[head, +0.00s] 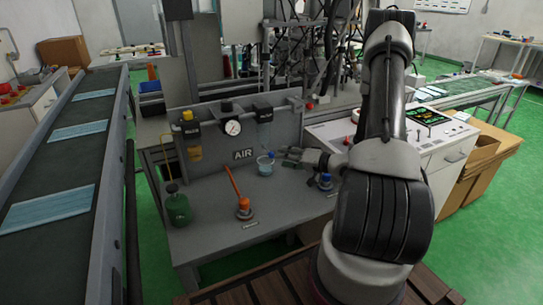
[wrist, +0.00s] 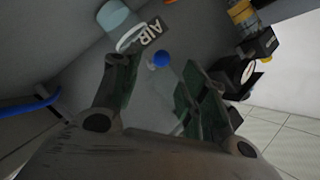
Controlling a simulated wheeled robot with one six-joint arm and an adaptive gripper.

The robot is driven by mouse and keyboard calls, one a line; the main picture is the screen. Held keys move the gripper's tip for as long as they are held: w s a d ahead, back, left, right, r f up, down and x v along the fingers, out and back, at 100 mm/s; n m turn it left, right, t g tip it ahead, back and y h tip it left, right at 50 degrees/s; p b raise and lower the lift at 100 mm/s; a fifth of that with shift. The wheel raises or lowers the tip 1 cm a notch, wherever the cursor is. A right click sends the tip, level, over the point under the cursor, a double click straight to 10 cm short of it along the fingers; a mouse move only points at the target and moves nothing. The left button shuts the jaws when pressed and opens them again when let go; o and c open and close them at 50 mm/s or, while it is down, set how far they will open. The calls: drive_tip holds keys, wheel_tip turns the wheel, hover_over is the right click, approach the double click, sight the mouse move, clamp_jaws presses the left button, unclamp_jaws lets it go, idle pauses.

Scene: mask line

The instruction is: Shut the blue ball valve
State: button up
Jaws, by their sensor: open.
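The blue valve (head: 325,181) stands on the grey bench in the head view, just left of my arm and below my gripper. Its blue part shows, but I cannot make out the lever's direction there. In the wrist view, a blue bar (wrist: 32,106) at the left edge, outside the fingers, looks like its lever. My gripper (head: 291,155) is open and points left over the bench. In the wrist view, nothing is held between the spread fingers (wrist: 158,82). A small round blue knob (wrist: 161,59) shows beyond them; it also shows in the head view (head: 271,154).
A light-blue cup (head: 265,168) stands just left of my gripper. An orange valve (head: 244,208) with a raised lever and a green bottle (head: 177,207) stand further left. The AIR panel (head: 243,154) with a gauge (head: 232,127) rises behind.

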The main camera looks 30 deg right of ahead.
sight(271, 155)
drive_tip(key=x, duration=0.6)
drive_tip(key=shift+w+a+f, duration=0.15)
drive_tip(key=shift+w+a, duration=0.05)
drive_tip(key=shift+w, duration=0.05)
drive_tip(key=shift+c, duration=0.2)
clamp_jaws()
